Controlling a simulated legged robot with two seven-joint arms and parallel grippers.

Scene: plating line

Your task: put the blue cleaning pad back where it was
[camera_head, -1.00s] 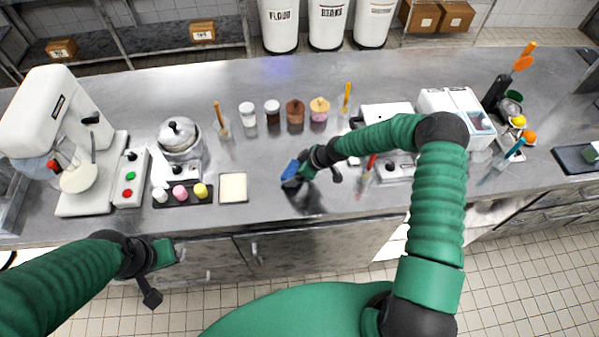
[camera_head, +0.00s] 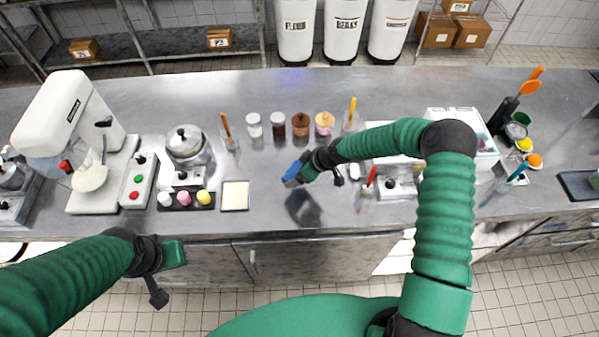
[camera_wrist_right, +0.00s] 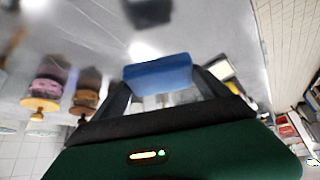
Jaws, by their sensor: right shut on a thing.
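The blue cleaning pad (camera_head: 292,172) is in the jaws of my right gripper (camera_head: 300,170), above the steel counter. A dark shadow or reflection lies on the counter below it, apart from the pad. In the right wrist view the pad (camera_wrist_right: 158,74) sits between the two dark fingers of the right gripper (camera_wrist_right: 165,90), which are shut on it. My left gripper (camera_head: 172,254) is low in front of the counter's front edge, away from the pad. Its fingers are not clear enough to read.
A square cream tray (camera_head: 235,196) lies left of the pad. Several lidded jars (camera_head: 300,124) stand behind. A red-handled tool in a cup (camera_head: 368,184) and a white appliance (camera_head: 400,184) are to the right. The counter below the pad is bare.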

